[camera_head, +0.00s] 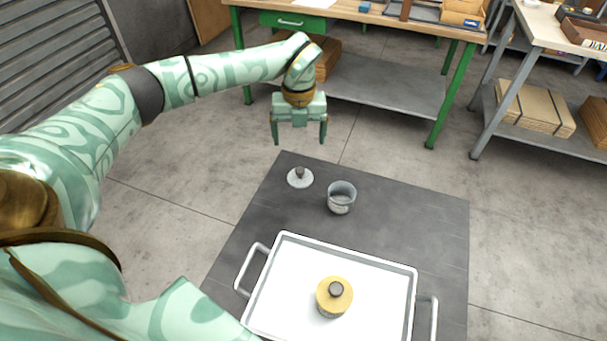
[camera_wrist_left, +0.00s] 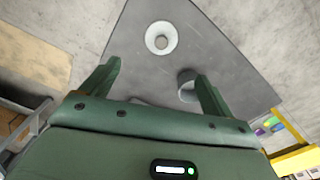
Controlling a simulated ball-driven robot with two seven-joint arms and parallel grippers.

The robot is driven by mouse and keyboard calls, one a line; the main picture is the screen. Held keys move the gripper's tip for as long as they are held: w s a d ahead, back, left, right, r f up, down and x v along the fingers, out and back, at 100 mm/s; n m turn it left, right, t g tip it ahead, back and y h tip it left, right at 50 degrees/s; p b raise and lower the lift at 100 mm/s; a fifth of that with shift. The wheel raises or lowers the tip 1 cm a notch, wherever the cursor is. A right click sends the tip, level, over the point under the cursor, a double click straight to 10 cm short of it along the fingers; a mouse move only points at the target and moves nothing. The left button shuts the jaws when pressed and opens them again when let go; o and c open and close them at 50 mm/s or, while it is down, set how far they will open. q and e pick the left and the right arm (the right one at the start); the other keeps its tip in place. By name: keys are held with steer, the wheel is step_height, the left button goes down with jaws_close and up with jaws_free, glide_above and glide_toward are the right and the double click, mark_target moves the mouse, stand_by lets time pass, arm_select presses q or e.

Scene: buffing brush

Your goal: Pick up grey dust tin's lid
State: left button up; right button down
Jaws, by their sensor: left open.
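The grey dust tin's lid (camera_head: 300,178) is a light grey disc with a dark knob, lying on the dark table near its far left corner. It also shows in the left wrist view (camera_wrist_left: 161,38), beyond and between the fingers. The open grey tin (camera_head: 341,198) stands to the right of the lid; in the left wrist view (camera_wrist_left: 186,84) it is partly hidden behind a finger. My left gripper (camera_head: 299,142) is open and empty, pointing down above and apart from the lid. It also shows in the left wrist view (camera_wrist_left: 157,82). My right gripper is not in view.
A white tray (camera_head: 282,240) with two handles lies on the dark table (camera_head: 420,215). A tin with a yellow lid (camera_head: 334,296) and dark knob stands in it. A green-legged workbench (camera_head: 380,16) stands behind. The table right of the grey tin is bare.

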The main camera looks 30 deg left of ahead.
arm_select(q)
steer(key=b, duration=0.2)
glide_above(300, 170)
step_height(300, 170, down, 7)
steer(key=shift+s+d, duration=0.1)
steer(key=shift+f, duration=0.6)
steer(key=f+b, duration=0.2)
steer(key=f, duration=0.3)
steer(key=shift+w+f+b, duration=0.2)
steer(key=shift+b, duration=0.15)
steer(key=shift+r, duration=0.15)
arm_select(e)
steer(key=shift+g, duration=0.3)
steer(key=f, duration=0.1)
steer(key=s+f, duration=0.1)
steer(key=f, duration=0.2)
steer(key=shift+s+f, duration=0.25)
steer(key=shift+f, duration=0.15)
arm_select(q)
steer(key=shift+c, duration=0.9)
steer(key=c, duration=0.9)
